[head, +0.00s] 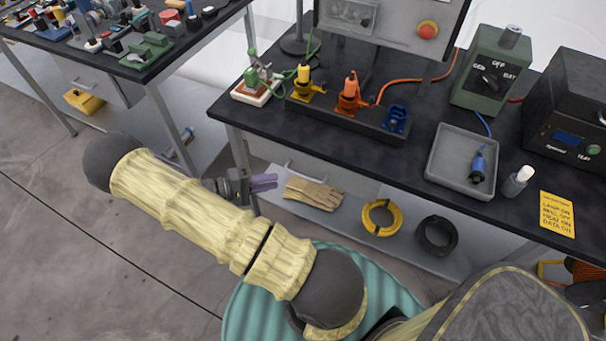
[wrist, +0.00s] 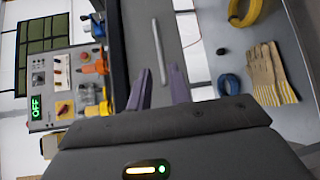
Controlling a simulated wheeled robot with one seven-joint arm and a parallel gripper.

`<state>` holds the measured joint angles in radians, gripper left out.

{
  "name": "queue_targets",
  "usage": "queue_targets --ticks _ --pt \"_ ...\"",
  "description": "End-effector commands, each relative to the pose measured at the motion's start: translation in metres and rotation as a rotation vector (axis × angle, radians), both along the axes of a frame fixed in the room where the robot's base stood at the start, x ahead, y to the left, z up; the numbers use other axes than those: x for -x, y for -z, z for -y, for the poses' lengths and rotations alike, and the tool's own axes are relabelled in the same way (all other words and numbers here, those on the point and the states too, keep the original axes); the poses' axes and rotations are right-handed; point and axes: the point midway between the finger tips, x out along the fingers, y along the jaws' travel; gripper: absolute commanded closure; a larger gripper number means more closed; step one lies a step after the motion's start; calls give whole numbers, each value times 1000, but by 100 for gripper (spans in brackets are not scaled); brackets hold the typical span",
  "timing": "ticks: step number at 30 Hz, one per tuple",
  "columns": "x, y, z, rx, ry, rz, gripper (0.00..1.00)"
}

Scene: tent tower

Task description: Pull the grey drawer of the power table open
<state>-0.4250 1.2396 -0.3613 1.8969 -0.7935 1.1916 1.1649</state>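The power table (head: 415,172) has a black top and stands at the right in the head view. Its grey drawer (head: 335,172) sits under the front edge and looks shut, with a pale bar handle (head: 304,174) across it. In the wrist view the picture is turned, so the drawer front (wrist: 140,32) and its handle (wrist: 159,52) run upright. My gripper (head: 266,183) is in front of the table's left end, left of the handle in the head view. Its purple fingers (wrist: 163,76) are apart and empty, short of the handle and not visibly touching it.
The lower shelf holds work gloves (head: 313,193), a yellow cable coil (head: 382,217) and a black coil (head: 437,235). A grey tray (head: 461,160) and a socket row stand on the top. Another cluttered table (head: 110,62) is at the left. Floor (head: 60,230) between is clear.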

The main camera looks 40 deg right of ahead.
Motion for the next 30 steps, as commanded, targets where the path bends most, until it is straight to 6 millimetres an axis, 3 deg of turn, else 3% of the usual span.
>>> queue_targets --ticks 16,29,30 --pt "37 13 85 1 4 -2 80" --pt "42 15 96 0 1 -1 80" --pt "41 15 96 0 1 -1 88"
